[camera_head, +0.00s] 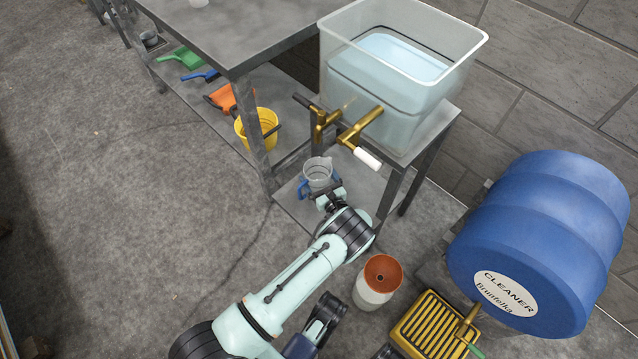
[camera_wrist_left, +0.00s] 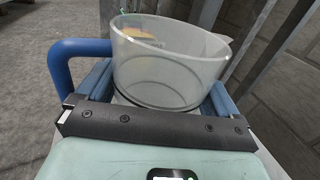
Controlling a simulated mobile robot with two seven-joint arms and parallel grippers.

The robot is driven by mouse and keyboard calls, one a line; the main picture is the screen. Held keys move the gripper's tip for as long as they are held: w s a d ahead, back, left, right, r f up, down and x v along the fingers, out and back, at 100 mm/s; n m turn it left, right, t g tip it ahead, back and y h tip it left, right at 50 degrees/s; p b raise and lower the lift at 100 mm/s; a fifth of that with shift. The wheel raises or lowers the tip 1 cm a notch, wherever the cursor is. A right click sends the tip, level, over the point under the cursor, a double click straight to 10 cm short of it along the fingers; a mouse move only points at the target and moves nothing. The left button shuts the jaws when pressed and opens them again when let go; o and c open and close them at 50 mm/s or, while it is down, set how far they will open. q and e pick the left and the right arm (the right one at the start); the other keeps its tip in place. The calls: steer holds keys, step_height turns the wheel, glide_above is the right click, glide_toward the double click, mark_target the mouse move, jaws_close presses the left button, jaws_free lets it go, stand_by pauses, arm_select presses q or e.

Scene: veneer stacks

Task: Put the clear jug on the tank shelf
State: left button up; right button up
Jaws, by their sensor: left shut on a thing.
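The clear jug (camera_head: 318,172) has a blue handle and appears upright in the head view. In the left wrist view the jug (camera_wrist_left: 170,62) fills the space between the fingers, with its handle on the left. My left gripper (camera_head: 322,191) is shut around the jug's sides; it also shows in the left wrist view (camera_wrist_left: 157,98). The grey tank shelf (camera_head: 357,192) is the low board under the water tank (camera_head: 385,88). The jug is over the front left part of this shelf; whether its base touches is hidden. My right gripper is not in view.
Two brass taps (camera_head: 357,130) stick out above the shelf, close behind the jug. A table leg (camera_head: 253,135) stands to the left, near a yellow bucket (camera_head: 262,122). A white container with an orange top (camera_head: 380,276) and a blue drum (camera_head: 540,235) stand to the right.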

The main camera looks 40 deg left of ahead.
arm_select(q)
steer(key=shift+f+b, duration=0.4)
steer(key=shift+f, duration=0.95)
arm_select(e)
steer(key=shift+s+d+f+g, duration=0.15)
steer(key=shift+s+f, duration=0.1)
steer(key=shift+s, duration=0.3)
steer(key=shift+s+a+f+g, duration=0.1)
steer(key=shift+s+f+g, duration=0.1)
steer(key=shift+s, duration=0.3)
arm_select(q)
steer(key=shift+f, duration=0.1)
steer(key=o, duration=0.7)
steer(key=shift+d, duration=0.1)
steer(key=p+v, duration=0.3)
steer(key=v, duration=0.9)
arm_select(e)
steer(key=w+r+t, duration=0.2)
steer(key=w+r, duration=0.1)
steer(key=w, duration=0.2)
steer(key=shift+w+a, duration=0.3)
